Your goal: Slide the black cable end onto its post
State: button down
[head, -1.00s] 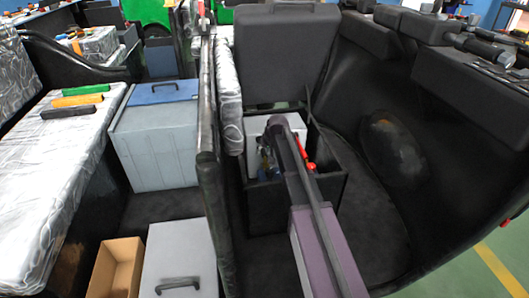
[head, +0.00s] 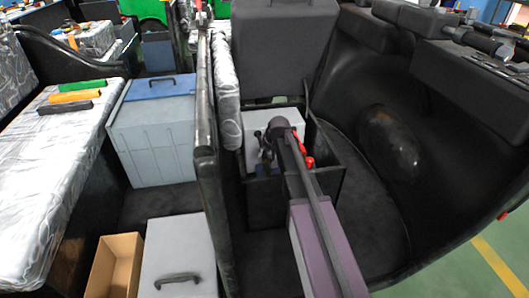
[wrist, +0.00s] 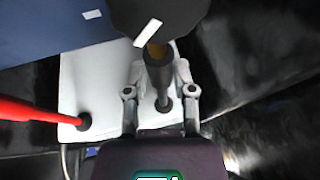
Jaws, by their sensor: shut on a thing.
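The black cable end (wrist: 158,72) is a dark upright cylinder in the wrist view, between the two fingers of my gripper (wrist: 160,80). My gripper is shut on it. Its lower end is over or against a dark round post base (wrist: 164,104) on the pale battery top (wrist: 110,75); I cannot tell if it is seated. A red cable end (wrist: 30,110) reaches another dark round base (wrist: 84,121) at the left. In the head view my wrist hides most of the contact; the battery (head: 259,122) and red cable (head: 308,161) show beside it.
The battery stands in an open black box (head: 268,205) under a raised black seat (head: 285,45). A black side wall (head: 385,100) rises at the right and a dark upright divider (head: 206,150) at the left. A grey bin (head: 152,140) stands beyond the divider.

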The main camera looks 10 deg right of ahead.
jog(key=shift+s, duration=0.3)
jog(key=shift+c, duration=2.2)
grip_release()
jog(key=shift+w, duration=0.15)
